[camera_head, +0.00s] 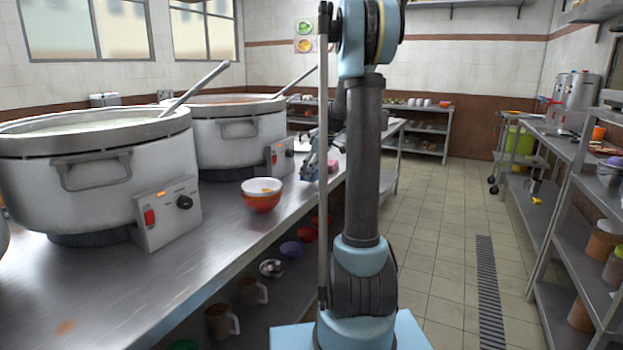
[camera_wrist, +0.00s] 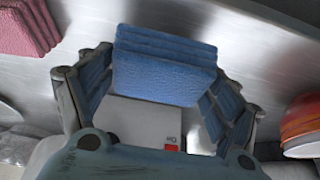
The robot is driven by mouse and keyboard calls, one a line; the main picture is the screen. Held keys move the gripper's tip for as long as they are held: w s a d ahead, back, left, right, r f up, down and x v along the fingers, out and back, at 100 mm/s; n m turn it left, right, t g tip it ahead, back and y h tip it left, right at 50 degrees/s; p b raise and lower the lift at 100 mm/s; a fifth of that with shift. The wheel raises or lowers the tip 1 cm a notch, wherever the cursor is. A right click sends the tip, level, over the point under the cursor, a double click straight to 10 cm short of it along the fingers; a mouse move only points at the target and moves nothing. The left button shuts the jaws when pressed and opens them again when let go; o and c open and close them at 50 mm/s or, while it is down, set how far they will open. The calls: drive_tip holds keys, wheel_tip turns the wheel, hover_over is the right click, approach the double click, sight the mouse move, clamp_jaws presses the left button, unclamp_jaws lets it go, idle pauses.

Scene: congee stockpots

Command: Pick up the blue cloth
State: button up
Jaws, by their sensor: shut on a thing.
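The blue cloth (camera_wrist: 165,65) is a thick folded stack in the middle of the wrist view. My gripper (camera_wrist: 163,75) is shut on it, with one finger along each side of the cloth. In the head view my gripper (camera_head: 309,170) is low over the steel counter, beyond the red bowl and in front of the pots' far end; the cloth is too small and covered there to make out clearly. I cannot tell whether the cloth still touches the counter.
A folded pink cloth (camera_wrist: 22,28) lies beside the blue one, also on the counter in the head view (camera_head: 333,167). A red bowl (camera_head: 261,195) stands nearer. Two large pots (camera_head: 100,170) with control boxes line the counter (camera_head: 225,240). A shelf rack (camera_head: 600,220) stands at right.

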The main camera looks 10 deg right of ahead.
wheel_tip(320, 180, up, 16)
drive_tip(key=shift+f, duration=0.25)
drive_tip(key=shift+o, duration=1.3)
drive_tip(key=shift+c, duration=0.3)
